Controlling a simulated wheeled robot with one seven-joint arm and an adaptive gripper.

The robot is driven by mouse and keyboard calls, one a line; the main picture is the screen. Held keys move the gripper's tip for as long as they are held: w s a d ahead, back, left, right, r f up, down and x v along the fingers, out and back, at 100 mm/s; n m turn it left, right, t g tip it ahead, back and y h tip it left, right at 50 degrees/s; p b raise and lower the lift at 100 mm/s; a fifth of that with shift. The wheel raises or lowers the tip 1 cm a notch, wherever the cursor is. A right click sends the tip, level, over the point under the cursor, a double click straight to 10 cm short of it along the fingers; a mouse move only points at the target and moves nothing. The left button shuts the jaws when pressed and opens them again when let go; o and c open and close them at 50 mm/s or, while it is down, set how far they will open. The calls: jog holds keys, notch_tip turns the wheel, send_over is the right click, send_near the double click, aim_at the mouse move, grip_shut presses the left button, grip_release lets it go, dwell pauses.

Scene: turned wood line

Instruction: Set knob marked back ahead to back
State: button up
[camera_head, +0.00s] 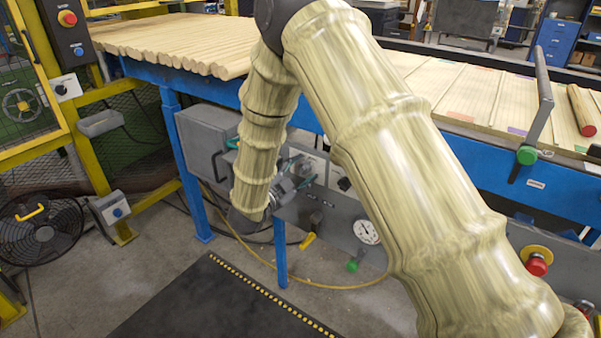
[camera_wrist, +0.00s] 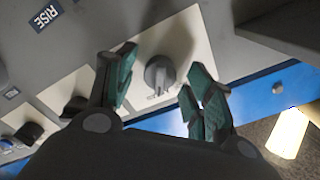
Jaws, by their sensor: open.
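In the wrist view a grey rotary knob (camera_wrist: 158,76) with a raised grip bar sits on a pale plate (camera_wrist: 190,42) on a grey panel. No back or ahead lettering is legible on this plate. My gripper (camera_wrist: 164,62) is open, with one green-padded finger on each side of the knob; I cannot tell whether either finger touches it. In the head view my gripper (camera_head: 292,186) is at the grey control panel below the blue conveyor frame, and it and my arm hide part of the panel.
In the wrist view a dark knob (camera_wrist: 75,107) and another dark knob (camera_wrist: 28,132) sit on neighbouring plates, with a RISE label (camera_wrist: 46,17) above.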

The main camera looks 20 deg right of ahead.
jog(key=shift+w+d, duration=0.1)
jog(key=c, duration=1)
jog(key=shift+c, duration=0.2)
jog(key=n+p, duration=0.4)
jog(key=shift+r+n+p, duration=0.2)
jog(key=shift+n+p, duration=0.1)
jog(key=shift+p, duration=0.05)
jog(key=n+p, duration=0.3)
jog(key=n, duration=0.1)
jog(key=shift+f, duration=0.1)
jog(key=shift+f+n+p, duration=0.15)
jog(key=shift+n+p, duration=0.9)
jog(key=shift+n, duration=0.65)
